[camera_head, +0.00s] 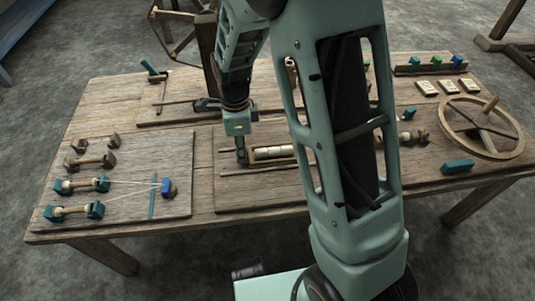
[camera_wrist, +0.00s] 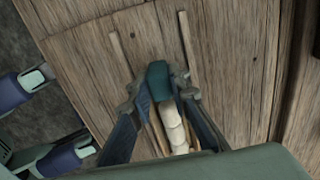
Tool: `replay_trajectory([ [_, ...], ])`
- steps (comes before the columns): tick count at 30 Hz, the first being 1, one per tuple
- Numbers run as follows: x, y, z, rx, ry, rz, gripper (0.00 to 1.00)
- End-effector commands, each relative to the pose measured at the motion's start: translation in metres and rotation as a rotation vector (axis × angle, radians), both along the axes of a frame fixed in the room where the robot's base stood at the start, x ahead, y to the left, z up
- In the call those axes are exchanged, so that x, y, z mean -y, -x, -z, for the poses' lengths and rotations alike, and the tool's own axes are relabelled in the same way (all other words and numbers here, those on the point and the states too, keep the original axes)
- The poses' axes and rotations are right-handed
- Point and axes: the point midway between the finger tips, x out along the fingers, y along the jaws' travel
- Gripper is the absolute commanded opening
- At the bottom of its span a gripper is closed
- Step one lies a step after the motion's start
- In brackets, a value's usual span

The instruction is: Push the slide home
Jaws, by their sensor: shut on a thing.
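The slide (camera_head: 285,152), a pale segmented bar, lies on the middle board of the table. It runs right from my gripper and goes behind my arm. In the wrist view the slide (camera_wrist: 172,125) has a dark teal block (camera_wrist: 158,76) at its end. My gripper (camera_head: 242,158) points down at the slide's left end. In the wrist view my gripper (camera_wrist: 157,92) is shut on the teal block, one finger on each side. The far end of the slide is hidden by my arm in the head view.
Thin wooden rails (camera_wrist: 190,50) lie on both sides of the slide. The left board (camera_head: 115,210) holds several teal-ended spools, threads and a blue block (camera_head: 168,188). Bare board lies left of my gripper.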

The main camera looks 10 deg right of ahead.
Motion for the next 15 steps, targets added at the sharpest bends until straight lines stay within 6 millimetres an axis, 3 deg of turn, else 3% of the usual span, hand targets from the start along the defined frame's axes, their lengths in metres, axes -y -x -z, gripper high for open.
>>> replay_trajectory([
  [15,0.086,0.003,0.0,0.001,0.001,0.007,0.02],
])
